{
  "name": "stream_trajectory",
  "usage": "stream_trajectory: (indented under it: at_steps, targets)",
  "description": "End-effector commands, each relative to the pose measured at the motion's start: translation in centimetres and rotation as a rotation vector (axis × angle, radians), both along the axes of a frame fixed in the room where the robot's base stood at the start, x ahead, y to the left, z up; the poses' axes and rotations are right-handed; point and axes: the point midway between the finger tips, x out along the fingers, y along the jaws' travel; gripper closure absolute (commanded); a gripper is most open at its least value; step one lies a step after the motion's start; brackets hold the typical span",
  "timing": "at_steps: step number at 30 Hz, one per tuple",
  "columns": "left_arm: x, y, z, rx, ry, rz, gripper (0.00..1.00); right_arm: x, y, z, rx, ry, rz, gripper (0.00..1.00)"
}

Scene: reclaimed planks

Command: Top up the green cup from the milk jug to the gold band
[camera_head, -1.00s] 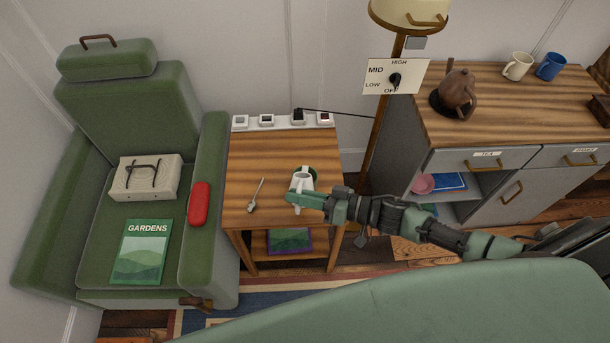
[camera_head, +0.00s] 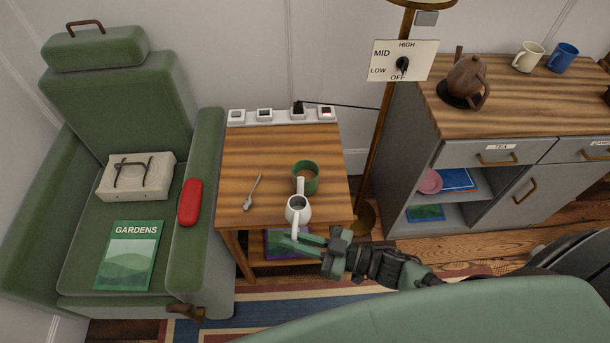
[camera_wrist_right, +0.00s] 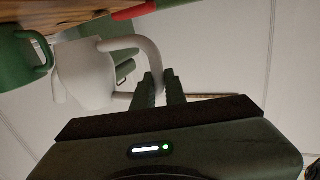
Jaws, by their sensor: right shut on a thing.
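The green cup (camera_head: 306,178) stands upright on the wooden side table (camera_head: 335,205), near its right side. No gold band can be made out on it. The white milk jug (camera_head: 298,212) is just in front of the cup, over the table's front edge, its spout towards the cup. My right gripper (camera_head: 288,240) is shut on the jug's handle. In the right wrist view, the fingers (camera_wrist_right: 158,92) are at the handle of the jug (camera_wrist_right: 85,75), and the green cup (camera_wrist_right: 18,62) is at the left edge. The milk level is not readable. My left gripper is out of view.
A spoon (camera_head: 252,192) lies left of the cup. A socket strip (camera_head: 282,115) runs along the table's back. A green armchair (camera_head: 120,75) with a red case (camera_head: 190,202) stands left. A lamp pole (camera_head: 381,130) and a cabinet (camera_head: 420,150) stand right.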

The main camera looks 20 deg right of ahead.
Motion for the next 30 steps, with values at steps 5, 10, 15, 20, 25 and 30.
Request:
stream_trajectory:
  at_steps: [5,10,15,20,25,30]
  targets:
    - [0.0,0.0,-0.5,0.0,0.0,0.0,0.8,-0.3,0.1,-0.4,-0.012,-0.036,0.002,1.0]
    - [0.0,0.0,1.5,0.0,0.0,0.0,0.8,-0.3,0.2,1.7,-0.016,-0.043,0.004,1.0]
    - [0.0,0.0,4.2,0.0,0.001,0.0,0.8,-0.3,0.2,4.5,-0.016,-0.042,0.004,1.0]
    - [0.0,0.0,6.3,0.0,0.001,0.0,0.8,-0.3,0.2,6.5,-0.016,-0.041,0.003,1.0]
    - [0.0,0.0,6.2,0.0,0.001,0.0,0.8,-0.3,0.2,6.5,-0.016,-0.041,0.003,1.0]
    - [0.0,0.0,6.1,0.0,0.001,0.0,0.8,-0.3,0.2,6.5,-0.015,-0.04,0.002,1.0]
